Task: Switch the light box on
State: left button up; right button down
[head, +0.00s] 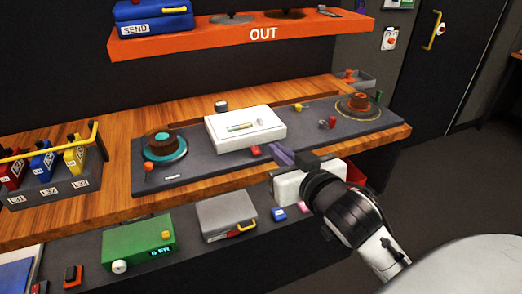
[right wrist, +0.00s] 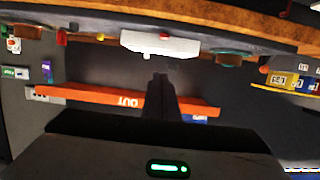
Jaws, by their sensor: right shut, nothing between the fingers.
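The light box (head: 243,130) is a white, flat box with a small strip on its top, in the middle of the dark panel (head: 200,155). It also shows upside down in the right wrist view (right wrist: 165,44). A small red part (head: 255,151) sits at its front edge. I cannot tell whether the box is lit. My right gripper (head: 274,149) is shut and empty, its fingertips just right of the red part; I cannot tell whether they touch. It also shows in the right wrist view (right wrist: 160,78). My left gripper is out of view.
Brown reels stand at the panel's left (head: 160,146) and right (head: 358,104). An orange OUT shelf (head: 240,35) hangs above. A rack of coloured binders (head: 45,185) is at the left. A green device (head: 138,242) and a grey case (head: 226,214) stand on the lower front ledge.

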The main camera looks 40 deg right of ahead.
jog(key=shift+f, duration=0.1)
jog(key=b, duration=0.4)
send_over(256, 150)
jog(key=s, duration=0.3)
jog(key=shift+s+a+f, duration=0.1)
jog(key=shift+a+f, duration=0.1)
jog(key=shift+f, duration=0.4)
jog(key=shift+s+a+f, duration=0.1)
jog(key=shift+a+f, duration=0.05)
jog(key=shift+f, duration=0.4)
notch_tip(256, 150, down, 3)
jog(key=shift+w+r, duration=0.1)
jog(key=shift+w, duration=0.05)
jog(key=shift+f, duration=0.7)
